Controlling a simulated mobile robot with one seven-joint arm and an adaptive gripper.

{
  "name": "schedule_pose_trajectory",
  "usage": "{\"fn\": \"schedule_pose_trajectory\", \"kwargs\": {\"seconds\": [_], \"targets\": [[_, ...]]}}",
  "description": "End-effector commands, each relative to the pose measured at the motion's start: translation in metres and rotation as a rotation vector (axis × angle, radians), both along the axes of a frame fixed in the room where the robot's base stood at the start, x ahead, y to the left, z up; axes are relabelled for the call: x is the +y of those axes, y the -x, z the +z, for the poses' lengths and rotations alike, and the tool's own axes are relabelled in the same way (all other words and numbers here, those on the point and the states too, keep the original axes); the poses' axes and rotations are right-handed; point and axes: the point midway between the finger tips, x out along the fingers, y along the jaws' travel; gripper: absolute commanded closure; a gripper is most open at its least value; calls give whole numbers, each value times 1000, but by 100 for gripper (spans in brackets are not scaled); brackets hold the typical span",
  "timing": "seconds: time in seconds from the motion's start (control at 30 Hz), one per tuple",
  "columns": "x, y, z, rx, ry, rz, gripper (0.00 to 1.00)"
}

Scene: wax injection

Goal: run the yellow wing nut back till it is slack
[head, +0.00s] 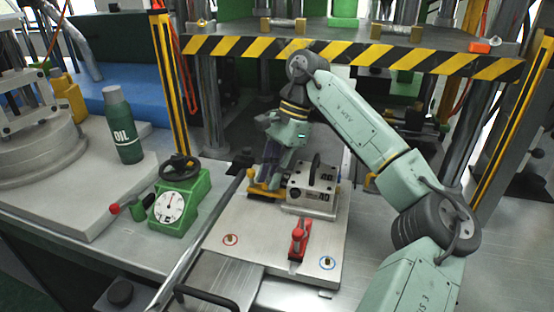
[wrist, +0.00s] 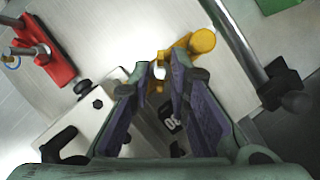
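A yellow part (head: 264,189), which I take for the wing nut with its strap, sits at the left of the grey mould block (head: 312,190). In the wrist view the yellow part (wrist: 200,43) has a rounded lobe on the right and runs left to between my fingertips. My gripper (head: 262,176) points down over it from above. In the wrist view the purple-padded fingers of my gripper (wrist: 161,75) stand apart, with a narrow bright gap between their tips. The fingertips hide part of the yellow piece, and contact with it cannot be made out.
A red toggle clamp (head: 298,238) stands on the front of the metal plate (head: 262,236). A green dial gauge (head: 182,202) and an oil bottle (head: 122,125) stand to the left. A striped press beam (head: 350,55) crosses behind my arm.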

Motion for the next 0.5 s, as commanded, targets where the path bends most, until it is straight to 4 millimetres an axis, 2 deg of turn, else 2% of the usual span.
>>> {"fn": "schedule_pose_trajectory", "kwargs": {"seconds": [0.3,0.5], "targets": [[-19,-13,56,-4,4,-6,83],[-29,-20,85,-1,6,-3,83]]}}
